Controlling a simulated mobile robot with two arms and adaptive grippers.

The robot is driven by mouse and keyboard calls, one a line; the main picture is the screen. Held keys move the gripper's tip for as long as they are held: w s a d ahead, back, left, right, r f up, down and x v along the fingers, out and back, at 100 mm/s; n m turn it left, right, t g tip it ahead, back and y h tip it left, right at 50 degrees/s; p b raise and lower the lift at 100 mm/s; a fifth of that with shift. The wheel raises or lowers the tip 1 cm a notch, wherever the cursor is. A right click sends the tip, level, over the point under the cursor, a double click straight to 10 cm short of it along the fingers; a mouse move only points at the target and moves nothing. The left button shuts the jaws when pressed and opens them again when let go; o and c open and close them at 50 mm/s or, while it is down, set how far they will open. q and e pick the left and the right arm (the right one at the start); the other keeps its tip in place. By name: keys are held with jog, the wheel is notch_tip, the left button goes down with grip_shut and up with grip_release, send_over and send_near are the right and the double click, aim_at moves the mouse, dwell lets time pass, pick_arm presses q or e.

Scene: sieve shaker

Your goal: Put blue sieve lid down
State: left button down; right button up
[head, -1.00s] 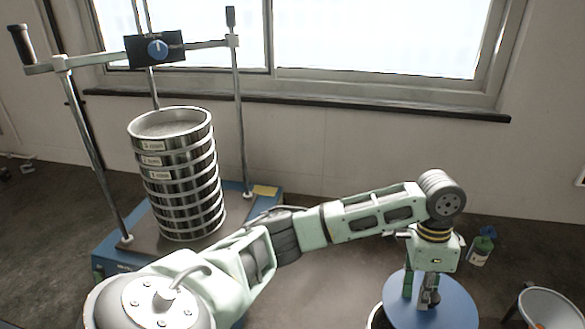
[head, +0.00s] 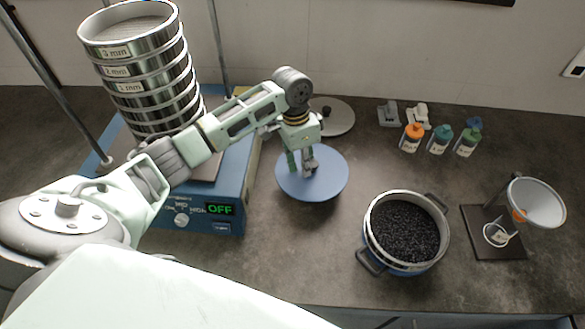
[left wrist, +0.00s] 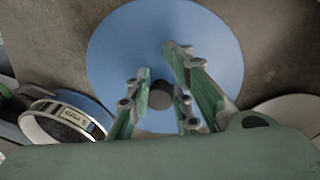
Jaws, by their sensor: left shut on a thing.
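The blue sieve lid (head: 327,187) is a flat round disc between the shaker and the pot in the head view. My left gripper (head: 309,170) points down over its middle and is shut on its knob. The left wrist view shows the lid (left wrist: 115,60) beneath the fingers, with the dark round knob (left wrist: 160,96) between them. The lid looks level and close to the bench; I cannot tell whether it touches. My right gripper is not in view.
A sieve stack (head: 150,85) stands on the blue shaker (head: 233,180), whose display reads OFF. A blue pot of dark grains (head: 366,238) is right of the lid. A grey disc (head: 340,117) lies behind it. Small bottles (head: 438,142) and a funnel stand (head: 483,247) are farther right.

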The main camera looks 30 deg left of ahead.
pick_arm(q)
jog(key=shift+a+f, duration=0.35)
jog(key=shift+a, duration=0.3)
jog(key=shift+a+f, duration=0.35)
jog(key=shift+a, duration=0.25)
jog(key=shift+a+f, duration=0.2)
jog(key=shift+f+p, duration=0.3)
jog(key=shift+f, duration=0.1)
notch_tip(320, 180, down, 2)
jog(key=shift+f+p, duration=0.2)
jog(key=shift+p, duration=0.15)
jog(key=shift+f, duration=0.4)
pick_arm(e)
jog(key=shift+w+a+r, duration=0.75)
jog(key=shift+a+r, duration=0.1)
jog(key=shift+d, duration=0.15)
pick_arm(q)
jog(key=shift+f, duration=0.1)
jog(key=c, duration=1.5)
grip_release()
jog(key=shift+c, duration=0.2)
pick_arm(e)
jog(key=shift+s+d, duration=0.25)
